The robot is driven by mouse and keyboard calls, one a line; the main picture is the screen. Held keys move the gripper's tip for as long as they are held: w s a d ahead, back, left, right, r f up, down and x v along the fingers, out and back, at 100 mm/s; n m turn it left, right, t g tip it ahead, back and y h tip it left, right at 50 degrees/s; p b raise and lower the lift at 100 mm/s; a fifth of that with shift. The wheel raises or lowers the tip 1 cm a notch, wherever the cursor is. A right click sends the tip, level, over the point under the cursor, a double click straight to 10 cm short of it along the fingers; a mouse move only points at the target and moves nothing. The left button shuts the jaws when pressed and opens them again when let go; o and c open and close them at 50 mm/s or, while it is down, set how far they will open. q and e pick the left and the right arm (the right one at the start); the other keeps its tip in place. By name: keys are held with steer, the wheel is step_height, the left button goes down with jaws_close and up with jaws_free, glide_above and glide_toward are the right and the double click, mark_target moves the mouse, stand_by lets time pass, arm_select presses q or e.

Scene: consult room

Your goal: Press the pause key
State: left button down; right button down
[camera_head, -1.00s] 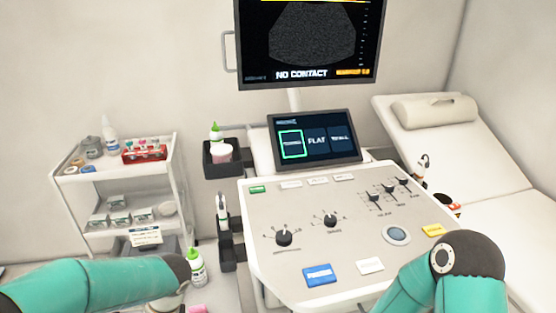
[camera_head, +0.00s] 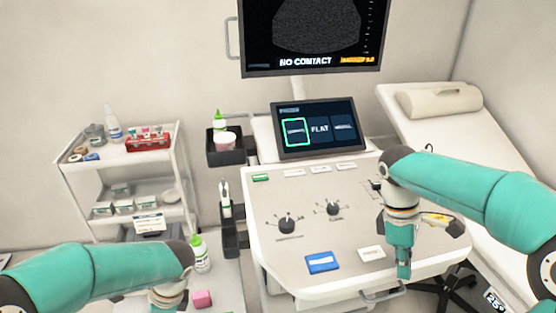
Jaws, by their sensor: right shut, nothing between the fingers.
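The control console (camera_head: 290,195) carries a blue key (camera_head: 322,262) and a white key (camera_head: 371,254) at its front and a yellow key (camera_head: 440,218) at its right. Their labels are too small to read, so I cannot tell which one is the pause key. My right gripper (camera_head: 403,272) is shut and empty, pointing down just right of the white key, apart from it in the picture. Its height over the panel is unclear. My right arm hides the round trackball and part of the sliders. My left arm is at the lower left, its fingers below the frame.
Knobs (camera_head: 287,224) and a row of small keys (camera_head: 294,173) are on the panel. A touchscreen (camera_head: 319,129) and a monitor (camera_head: 310,62) reading NO CONTACT stand behind. A trolley (camera_head: 130,160) is left, a couch (camera_head: 440,128) right. A handle (camera_head: 381,294) runs along the front.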

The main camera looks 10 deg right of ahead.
mark_target(322, 261)
steer(key=w+a+r+m+t+y, duration=0.1)
steer(key=w+a+r+m+t, duration=0.1)
steer(key=w+a+r, duration=0.35)
steer(key=w+a+r+m+t+y, duration=0.1)
steer(key=w+a+r, duration=0.1)
steer(key=a, duration=0.7)
steer(key=shift+w+f, duration=0.15)
steer(key=shift+f, duration=1.6)
steer(key=shift+w+f, duration=0.1)
steer(key=shift+f, duration=1.65)
steer(key=shift+f, duration=0.95)
steer(key=shift+r, duration=3.55)
steer(key=shift+s, duration=0.15)
steer(key=s+r, duration=0.6)
steer(key=s, duration=0.2)
